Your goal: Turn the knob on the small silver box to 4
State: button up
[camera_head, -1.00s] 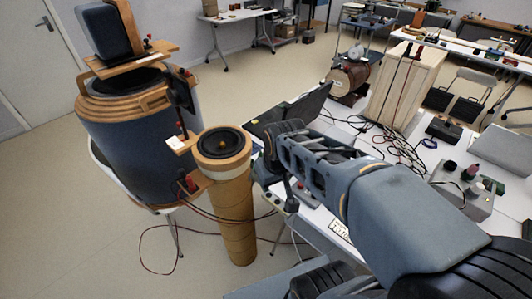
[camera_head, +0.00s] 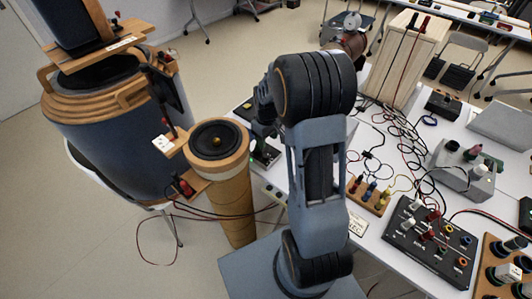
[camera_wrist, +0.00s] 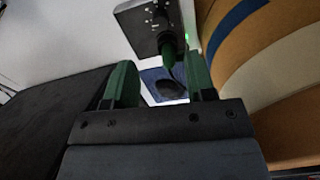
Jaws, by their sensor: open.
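A small box with a silver-grey face (camera_wrist: 148,28) shows at the top of the wrist view, with small dark marks and a green light at its right. A dark, partly green knob-like part (camera_wrist: 168,50) stands on its lower edge; I cannot read any numbers. My gripper (camera_wrist: 160,82) is open and empty, its two green-lined fingers apart, with this part just beyond and between the tips. In the head view, a small box (camera_head: 266,154) with a green light stands by the table's left edge, below my wrist. My arm hides much of that area and my fingers.
A round wooden speaker column (camera_head: 228,190) stands close left of my gripper, with a large blue speaker (camera_head: 115,145) beyond it. Cables, a grey box with knobs (camera_head: 463,168) and a black panel (camera_head: 430,245) crowd the table at right.

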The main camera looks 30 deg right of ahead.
aim_at(267, 155)
notch_tip(267, 155, down, 9)
jog(key=shift+f, duration=0.2)
dwell(0.4)
jog(key=c, duration=0.9)
jog(key=shift+m+b, duration=0.4)
jog(key=shift+m, duration=1.2)
jog(key=o, duration=0.9)
notch_tip(267, 155, up, 14)
